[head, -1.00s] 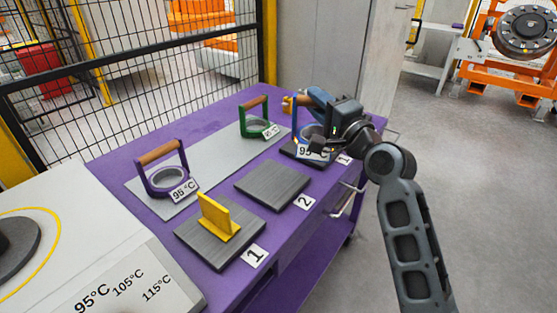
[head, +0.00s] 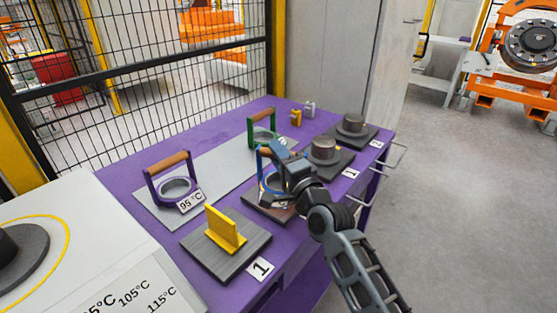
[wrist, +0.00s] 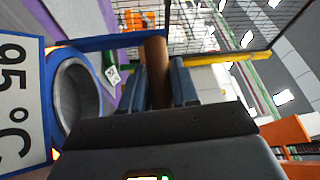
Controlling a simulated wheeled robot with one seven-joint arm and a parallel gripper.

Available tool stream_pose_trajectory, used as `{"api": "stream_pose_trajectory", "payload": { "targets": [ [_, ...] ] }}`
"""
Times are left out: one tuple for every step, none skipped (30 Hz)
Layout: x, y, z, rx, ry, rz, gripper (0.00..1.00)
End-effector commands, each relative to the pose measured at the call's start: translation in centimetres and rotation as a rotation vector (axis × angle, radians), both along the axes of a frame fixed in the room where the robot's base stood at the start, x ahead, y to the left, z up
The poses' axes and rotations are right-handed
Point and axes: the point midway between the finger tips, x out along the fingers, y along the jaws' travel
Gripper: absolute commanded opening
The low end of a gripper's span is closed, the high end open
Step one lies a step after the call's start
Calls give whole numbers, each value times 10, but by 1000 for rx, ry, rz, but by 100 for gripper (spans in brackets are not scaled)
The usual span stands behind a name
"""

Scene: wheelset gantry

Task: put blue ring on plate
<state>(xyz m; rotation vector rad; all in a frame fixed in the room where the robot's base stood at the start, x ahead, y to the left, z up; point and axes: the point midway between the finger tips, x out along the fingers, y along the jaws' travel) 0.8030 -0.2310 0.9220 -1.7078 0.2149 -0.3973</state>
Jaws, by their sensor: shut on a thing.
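The blue ring (head: 262,178) has a blue frame and a wooden handle. My gripper (head: 277,153) is shut on its handle. In the wrist view the brown handle (wrist: 157,70) lies between the two fingers, with the ring's round opening (wrist: 77,95) and a 95 °C tag (wrist: 22,105) at left. The ring is upright at a dark grey plate (head: 258,208) in the middle of the row. I cannot tell whether it touches the plate. My gripper and arm hide part of the ring and plate.
A purple-framed ring (head: 174,188) and a green-framed ring (head: 263,140) stand on a light grey strip (head: 212,172). Two plates with grey cylinders (head: 323,150) lie beyond. Black mesh fencing borders the table.

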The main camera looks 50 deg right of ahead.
Motion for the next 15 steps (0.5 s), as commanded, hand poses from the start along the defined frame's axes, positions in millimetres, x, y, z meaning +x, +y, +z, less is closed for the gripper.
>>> {"api": "stream_pose_trajectory", "payload": {
  "targets": [
    [0,0,-2,-2,-3,0,0],
    [0,0,-2,-2,-3,-1,0],
    [0,0,-1,-2,-3,-1,0],
    [0,0,0,-2,-3,-1,0],
    [0,0,0,-2,-3,-1,0],
    [0,0,0,-2,-3,-1,0],
    [0,0,0,-2,-3,-1,0],
    [0,0,-1,-2,-3,-1,0],
    [0,0,-2,-2,-3,-1,0],
    [0,0,-3,-2,-3,-1,0],
    [0,0,-4,-1,-4,0,0],
    [0,0,-5,-1,-4,0,0],
    [0,0,-5,0,-1,0,32],
    [0,0,-5,0,-1,0,35],
    [0,0,-5,0,-1,0,39]
  ]
}}
